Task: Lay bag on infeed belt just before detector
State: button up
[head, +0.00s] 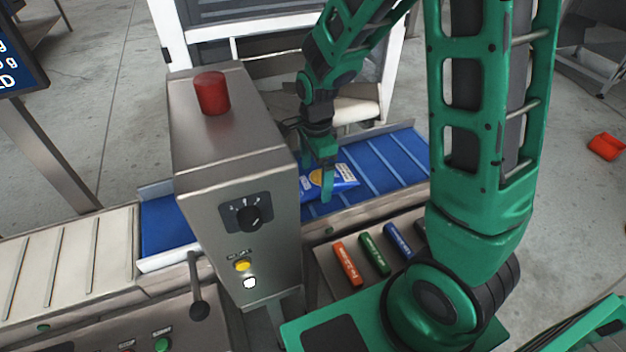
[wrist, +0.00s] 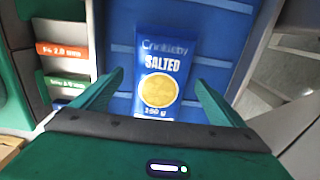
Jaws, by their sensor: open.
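A blue bag (head: 342,179) printed "Salted" lies flat on the blue belt (head: 385,165), just right of the metal detector housing (head: 235,165) in the head view. In the wrist view the bag (wrist: 160,62) lies between the fingers of my gripper (wrist: 160,100), which are apart on either side of it. My green gripper (head: 322,185) points down over the bag in the head view, close to the detector. A gap shows between each finger and the bag's sides in the wrist view. The bag's lower end is hidden by the gripper body.
Orange, green and blue test sticks (head: 374,254) lie on a steel shelf in front of the belt. A pale conveyor (head: 70,262) continues at the left. An orange object (head: 606,146) lies on the floor at the right.

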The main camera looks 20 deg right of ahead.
aim_at(317, 178)
notch_tip(317, 178, up, 10)
dwell(0.3)
jog(key=shift+d, duration=0.1)
jog(key=s+d+r+n, duration=0.4)
jog(key=s+d+n, duration=0.1)
jog(key=s+d, duration=0.6)
jog(key=s+d+n, duration=0.3)
jog(key=s, duration=0.3)
jog(key=s+d+r+n, duration=0.1)
jog(key=s+d+n, duration=0.1)
jog(key=s, duration=0.4)
jog(key=shift+s+d+n, duration=0.2)
jog(key=shift+d+n, duration=0.2)
jog(key=shift+n, duration=0.4)
jog(key=shift+r, duration=0.1)
jog(key=shift+w+f, duration=0.25)
jog(key=shift+w, duration=0.4)
